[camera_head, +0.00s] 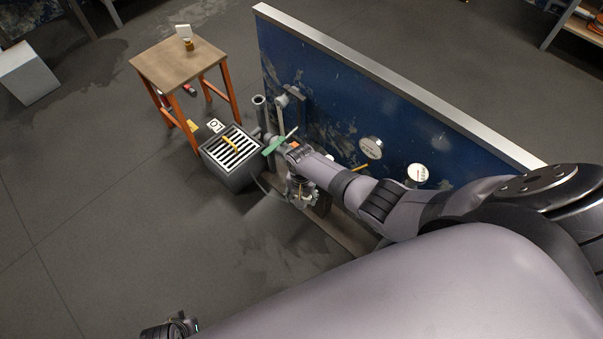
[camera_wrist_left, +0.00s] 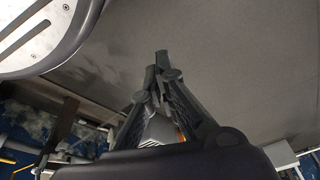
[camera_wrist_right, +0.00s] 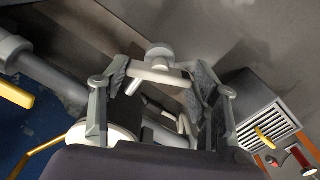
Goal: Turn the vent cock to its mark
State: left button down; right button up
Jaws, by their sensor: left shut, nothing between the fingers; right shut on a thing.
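My right arm reaches to the pipework by the blue panel, and my right gripper (camera_head: 303,193) is low among the pipes. In the right wrist view my right gripper (camera_wrist_right: 160,72) is shut on a grey T-shaped handle (camera_wrist_right: 157,74), which spans between its fingers. It looks like the vent cock, but I cannot be sure. Its mark cannot be made out. A green lever (camera_head: 273,146) stands just beyond the right wrist in the head view. My left gripper (camera_head: 178,328) is at the bottom edge, away from the pipes. It is shut and empty in the left wrist view (camera_wrist_left: 162,62).
A grated grey box (camera_head: 232,172) with a yellow bar stands left of the pipes. A wooden table (camera_head: 165,66) is behind it. A yellow handle (camera_wrist_right: 15,92) is near the right gripper.

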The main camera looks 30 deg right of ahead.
jog(key=m+p, duration=0.1)
jog(key=m, duration=0.1)
jog(key=shift+r+m, duration=0.1)
jog(key=shift+m, duration=0.2)
pick_arm(q)
jog(key=s+f, duration=0.3)
jog(key=f, duration=0.2)
jog(key=shift+s+a+f+p, duration=0.2)
jog(key=shift+f+p, duration=0.1)
jog(key=shift+f, duration=0.1)
pick_arm(e)
jog(key=shift+d+m, duration=0.1)
jog(key=shift+m, duration=1.1)
jog(key=o, duration=1.1)
jog(key=shift+o, duration=0.2)
pick_arm(q)
jog(key=shift+w+d, duration=0.1)
jog(key=shift+w, duration=0.05)
pick_arm(e)
notch_tip(320, 180, up, 12)
